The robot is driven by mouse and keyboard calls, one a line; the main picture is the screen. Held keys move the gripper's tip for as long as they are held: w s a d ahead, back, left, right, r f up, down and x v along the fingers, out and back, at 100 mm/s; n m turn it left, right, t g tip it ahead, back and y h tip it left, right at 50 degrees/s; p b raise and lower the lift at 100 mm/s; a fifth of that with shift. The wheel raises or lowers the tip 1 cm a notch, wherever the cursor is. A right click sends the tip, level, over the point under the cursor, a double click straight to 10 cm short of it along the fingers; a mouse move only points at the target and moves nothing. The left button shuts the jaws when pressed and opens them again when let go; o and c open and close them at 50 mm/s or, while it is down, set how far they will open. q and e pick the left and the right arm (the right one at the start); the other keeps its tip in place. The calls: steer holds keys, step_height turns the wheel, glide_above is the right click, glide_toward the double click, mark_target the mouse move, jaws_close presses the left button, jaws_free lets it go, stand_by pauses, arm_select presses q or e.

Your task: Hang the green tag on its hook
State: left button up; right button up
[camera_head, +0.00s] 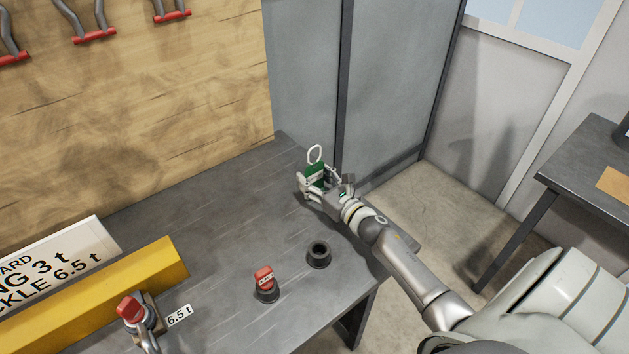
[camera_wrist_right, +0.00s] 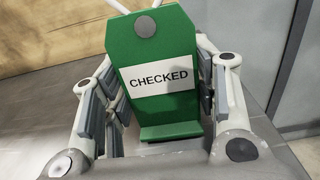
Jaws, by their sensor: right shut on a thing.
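The green tag (camera_wrist_right: 165,110) has a white label reading "CHECKED" and a grey round spot near its top. My right gripper (camera_wrist_right: 163,115) is shut on it, with a finger on each side. In the head view the tag (camera_head: 315,172) is upright in my right gripper (camera_head: 322,184), above the far right part of the table. A white loop (camera_head: 315,154) stands up from the tag's top. No hook for the tag can be made out with certainty. My left gripper does not show.
The dark table (camera_head: 220,215) bears a red-topped piece (camera_head: 265,283), an empty black round holder (camera_head: 319,254), a yellow beam (camera_head: 110,285) and a sign (camera_head: 60,265). Red-and-grey shackles (camera_head: 92,30) hang on the wooden board (camera_head: 150,100). A second table (camera_head: 590,165) stands at right.

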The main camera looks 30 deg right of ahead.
mark_target(314, 147)
steer(key=shift+r+p, duration=0.3)
steer(key=shift+r, duration=0.25)
steer(key=shift+r+p, duration=3.5)
steer(key=shift+r, duration=0.8)
